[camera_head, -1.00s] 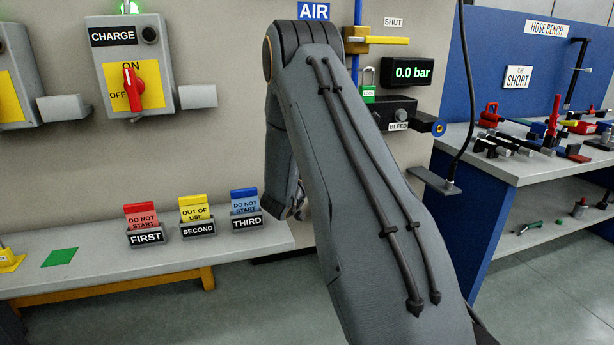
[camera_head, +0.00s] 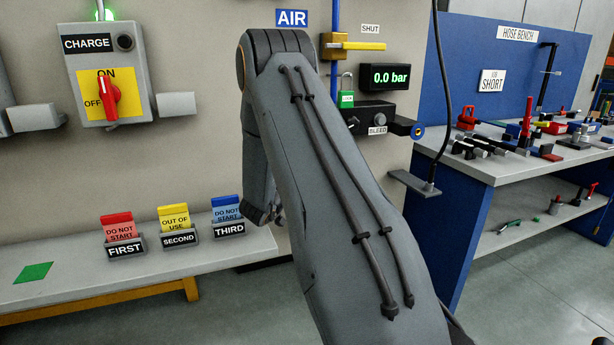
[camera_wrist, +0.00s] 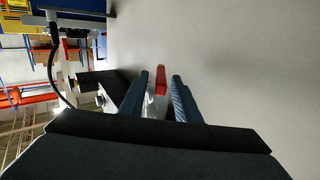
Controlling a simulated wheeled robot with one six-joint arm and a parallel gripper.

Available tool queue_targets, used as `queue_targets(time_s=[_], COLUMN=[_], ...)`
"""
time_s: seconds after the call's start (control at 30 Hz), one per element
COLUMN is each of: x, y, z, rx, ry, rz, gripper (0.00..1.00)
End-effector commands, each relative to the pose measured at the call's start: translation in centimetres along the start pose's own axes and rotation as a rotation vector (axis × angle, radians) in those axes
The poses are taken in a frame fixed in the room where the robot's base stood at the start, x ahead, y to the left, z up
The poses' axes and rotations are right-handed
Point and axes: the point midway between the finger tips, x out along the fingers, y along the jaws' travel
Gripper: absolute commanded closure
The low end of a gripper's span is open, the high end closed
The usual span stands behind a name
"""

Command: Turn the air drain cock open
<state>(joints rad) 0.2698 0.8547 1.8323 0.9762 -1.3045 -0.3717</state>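In the wrist view, a small red handle (camera_wrist: 160,80) on a pale metal body shows between my gripper's fingers; it looks like the drain cock, though no label is readable there. My gripper (camera_wrist: 161,84) is open, its two dark blue fingers on either side of the red handle with a narrow gap visible at each side. I cannot tell its depth between the fingers. In the head view my arm hides the cock and the gripper. The AIR sign (camera_head: 292,18) is above my arm. The pressure display (camera_head: 390,77) reads 0.0 bar.
The yellow handle (camera_head: 358,45) lies level below the SHUT label. A green padlock (camera_head: 346,99) hangs near the BLEED box (camera_head: 376,114), right of my arm. A tag shelf (camera_head: 90,276) is at left. The hose bench (camera_head: 500,165) is at right. A black cable (camera_head: 444,90) hangs between.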

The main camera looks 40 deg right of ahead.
Motion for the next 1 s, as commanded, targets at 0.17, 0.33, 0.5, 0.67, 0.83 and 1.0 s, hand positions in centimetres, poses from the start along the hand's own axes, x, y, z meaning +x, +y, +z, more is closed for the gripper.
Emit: queue_targets(time_s=[0.17,0.33,0.5,0.67,0.83,1.0], x=[-2.0,-4.9,-6.9,-7.6,-7.6,-7.8], y=[-0.1,-0.2,-0.1,0.0,0.0,-0.3], z=[0.0,0.0,0.1,-0.1,-0.1,-0.1], rx=[0.000,0.000,0.000,0.001,0.001,0.004], ry=[0.000,0.001,0.000,0.001,0.001,-0.011], rz=[-0.002,-0.003,-0.002,0.000,0.001,-0.016], gripper=[0.70,0.70,0.70,0.70,0.70,0.91])
